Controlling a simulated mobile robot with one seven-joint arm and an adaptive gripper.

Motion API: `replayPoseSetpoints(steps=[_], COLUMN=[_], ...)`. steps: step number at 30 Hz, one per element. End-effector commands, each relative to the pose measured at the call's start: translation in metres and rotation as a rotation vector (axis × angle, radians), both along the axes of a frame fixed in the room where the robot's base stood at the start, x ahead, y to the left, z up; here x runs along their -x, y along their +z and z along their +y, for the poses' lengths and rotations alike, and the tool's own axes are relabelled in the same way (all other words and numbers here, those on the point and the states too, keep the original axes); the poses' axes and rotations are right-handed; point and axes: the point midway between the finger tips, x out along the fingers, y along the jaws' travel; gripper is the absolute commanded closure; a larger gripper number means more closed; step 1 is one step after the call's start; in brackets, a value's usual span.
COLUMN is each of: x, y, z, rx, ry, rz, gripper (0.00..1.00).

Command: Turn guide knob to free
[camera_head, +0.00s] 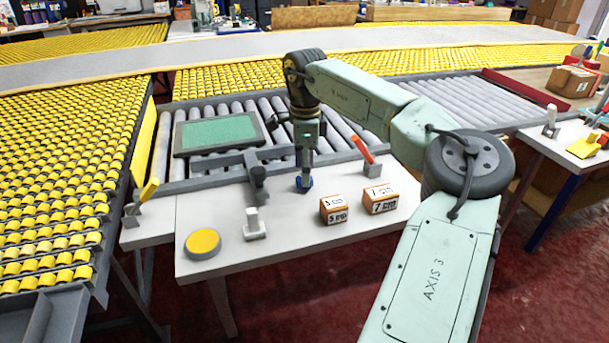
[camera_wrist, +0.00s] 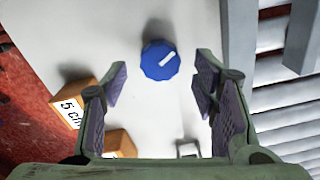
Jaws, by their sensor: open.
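The guide knob (camera_wrist: 159,61) is blue and many-sided with a white pointer mark. In the wrist view it sits on the white table, ahead of and between my fingers, and the mark slants toward the upper right. In the wrist view my gripper (camera_wrist: 160,95) is open, with purple-lined fingers on both sides and nothing between the pads. I see no readable labels around the knob.
Wooden blocks marked 5 cm (camera_head: 334,209) and 7 cm (camera_head: 380,199) stand right of the knob. A red-handled lever (camera_head: 363,150), a white switch (camera_head: 254,224) and a yellow button (camera_head: 203,243) are nearby. A dark guide bar (camera_head: 257,176) and rollers lie behind.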

Motion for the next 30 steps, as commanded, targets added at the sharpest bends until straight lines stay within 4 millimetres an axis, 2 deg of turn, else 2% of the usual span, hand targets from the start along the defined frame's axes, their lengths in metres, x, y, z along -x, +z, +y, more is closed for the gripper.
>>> replayPoseSetpoints(steps=[3, 7, 17, 30], x=[0.000, 0.000, 0.000, 0.000], y=[-0.016, -0.027, -0.031, -0.030], z=[0.000, 0.000, 0.000, 0.001], rx=[0.000, -0.001, -0.001, -0.001], ry=[0.000, 0.000, -0.001, 0.000], rz=[0.001, 0.000, -0.001, -0.001], gripper=[0.46, 0.46, 0.46, 0.76])
